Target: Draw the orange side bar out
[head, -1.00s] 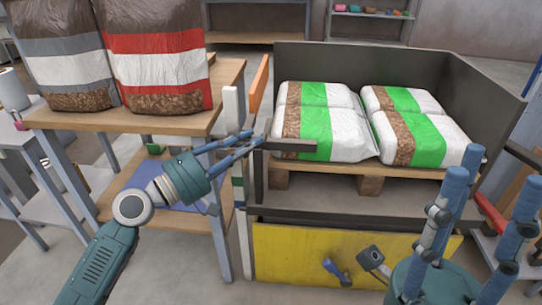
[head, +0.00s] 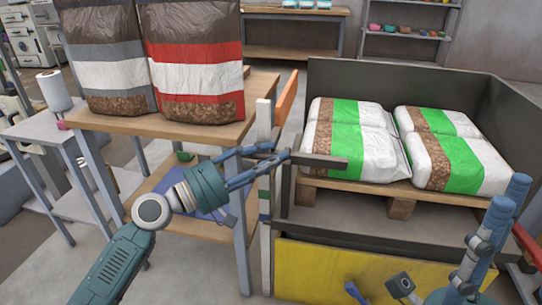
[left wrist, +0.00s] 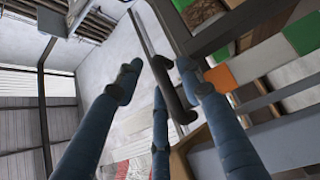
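The orange side bar (head: 286,97) stands slanted at the left side of the dark bin, behind a pale upright post (head: 264,135). An orange patch, perhaps the same bar, shows in the left wrist view (left wrist: 305,34). My left gripper (head: 281,153) is at the bin's front left corner, below and in front of the orange bar. Its blue fingers are spread. In the left wrist view a dark handle-like bar (left wrist: 174,88) lies between them; contact cannot be told.
The dark bin (head: 400,82) holds white and green bags (head: 348,140) on a wooden pallet (head: 400,207). A yellow panel (head: 335,272) is below. A wooden table (head: 185,135) with two large pellet bags (head: 195,65) stands close on the left.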

